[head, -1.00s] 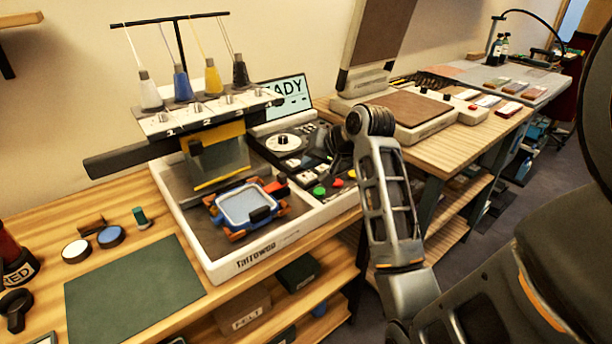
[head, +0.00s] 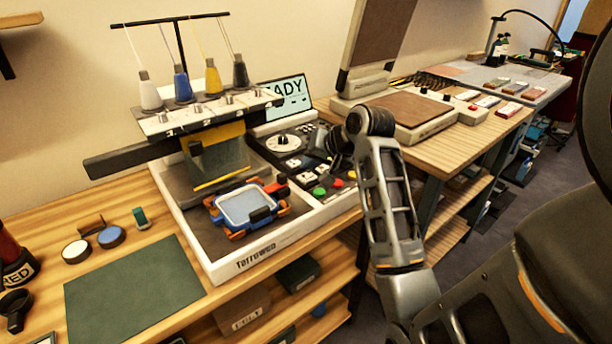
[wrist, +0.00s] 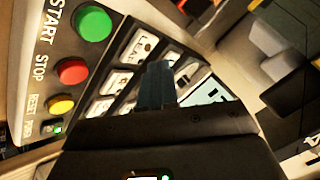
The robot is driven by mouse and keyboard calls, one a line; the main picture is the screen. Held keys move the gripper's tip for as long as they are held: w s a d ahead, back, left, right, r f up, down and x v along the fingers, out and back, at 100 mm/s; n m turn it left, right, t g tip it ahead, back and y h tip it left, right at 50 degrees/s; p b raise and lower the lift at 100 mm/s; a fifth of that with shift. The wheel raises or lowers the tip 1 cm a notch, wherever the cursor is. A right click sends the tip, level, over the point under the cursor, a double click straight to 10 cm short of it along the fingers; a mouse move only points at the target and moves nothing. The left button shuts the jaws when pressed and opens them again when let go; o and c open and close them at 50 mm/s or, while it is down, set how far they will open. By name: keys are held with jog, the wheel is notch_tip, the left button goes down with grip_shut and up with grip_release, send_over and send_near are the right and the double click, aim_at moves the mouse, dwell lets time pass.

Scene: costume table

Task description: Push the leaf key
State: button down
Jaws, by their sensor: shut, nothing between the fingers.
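The leaf key (wrist: 140,46) is a white key in the wrist view, with lettering that seems to read LEAF. It is in a group of white keys on the black control panel. My gripper (wrist: 158,72) is shut and empty, its dark fingers over the keys. The fingertips appear just beside the leaf key and partly cover neighbouring keys; I cannot tell whether they touch any. In the head view my gripper (head: 322,146) is over the right part of the embroidery machine's panel (head: 290,150), and the key under it is hard to make out.
Green START (wrist: 93,23), red STOP (wrist: 73,71) and yellow RESET (wrist: 61,105) buttons line the panel edge near the keys. The machine's screen (head: 288,98) shows letters ending in ADY. A blue-framed hoop (head: 247,207) sits in front of the needle head.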

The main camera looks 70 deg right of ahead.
aim_at(310, 178)
jog(key=shift+f, duration=0.15)
dwell(0.5)
jog(key=shift+f, duration=0.3)
jog(key=shift+f, duration=0.5)
dwell(0.6)
jog(key=shift+r, duration=0.1)
jog(key=shift+r+p, duration=0.85)
jog(key=shift+p, duration=0.4)
jog(key=shift+r, duration=0.1)
notch_tip(310, 178, up, 6)
jog(key=p, duration=0.7)
